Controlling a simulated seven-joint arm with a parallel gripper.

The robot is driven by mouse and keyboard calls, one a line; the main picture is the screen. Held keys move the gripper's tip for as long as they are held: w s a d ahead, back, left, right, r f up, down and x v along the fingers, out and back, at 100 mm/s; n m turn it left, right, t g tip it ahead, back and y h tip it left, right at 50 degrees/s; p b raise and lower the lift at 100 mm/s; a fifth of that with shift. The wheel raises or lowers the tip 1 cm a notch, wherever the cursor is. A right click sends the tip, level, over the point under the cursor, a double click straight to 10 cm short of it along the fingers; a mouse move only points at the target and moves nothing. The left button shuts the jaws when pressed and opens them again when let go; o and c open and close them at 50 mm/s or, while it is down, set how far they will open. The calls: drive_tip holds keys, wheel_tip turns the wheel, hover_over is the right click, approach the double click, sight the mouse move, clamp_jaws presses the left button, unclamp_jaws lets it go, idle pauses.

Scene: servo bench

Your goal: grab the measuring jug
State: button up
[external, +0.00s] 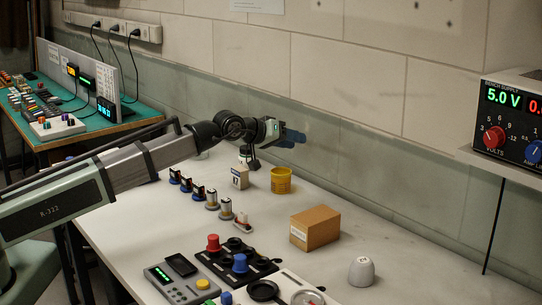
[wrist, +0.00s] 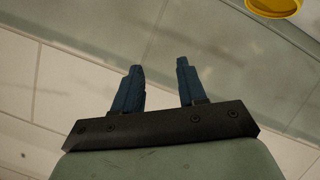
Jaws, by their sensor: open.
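The yellow measuring jug (external: 281,183) stands upright on the white bench, near the wall, with dark marks on its side. In the wrist view part of the yellow jug (wrist: 273,9) shows at the top right, cut off by the picture edge. My gripper (external: 295,138) is above the bench, over and slightly to the right of the jug in the external view, with its blue fingers pointing right. In the wrist view my gripper (wrist: 160,70) has its two fingers apart with nothing between them.
A cardboard box (external: 315,228) and an upturned white cup (external: 361,271) are nearer the camera. Several small parts stand in a row to the left. Bare bench lies right of the jug.

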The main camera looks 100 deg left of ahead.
drive_tip(key=s+a+f+n+t+h, duration=0.1)
drive_tip(key=s+a+f+n, duration=0.3)
drive_tip(key=s+a+n, duration=0.35)
drive_tip(key=s+a+f+n+h, duration=0.1)
drive_tip(key=s+a+f+n, duration=0.2)
drive_tip(key=s+a+n, duration=0.5)
drive_tip(key=s+a+n+t+y, duration=0.15)
drive_tip(key=s+a+n, duration=0.35)
drive_tip(key=s, duration=0.6)
drive_tip(key=s+a+n+t+y, duration=0.1)
drive_tip(key=s+a+n+t, duration=0.15)
drive_tip(key=s+n, duration=0.65)
drive_tip(key=shift+m, duration=0.95)
drive_tip(key=shift+s+a+f, duration=0.1)
drive_tip(key=shift+s+f, duration=0.15)
drive_tip(key=shift+f, duration=0.75)
drive_tip(key=shift+s+a+f, duration=0.15)
drive_tip(key=shift+s+f, duration=0.1)
drive_tip(key=shift+f, duration=0.75)
drive_tip(key=shift+s+a+f, duration=0.1)
drive_tip(key=shift+s+f, duration=0.15)
drive_tip(key=shift+f, duration=0.75)
drive_tip(key=x, duration=0.5)
drive_tip(key=shift+c, duration=0.4)
clamp_jaws()
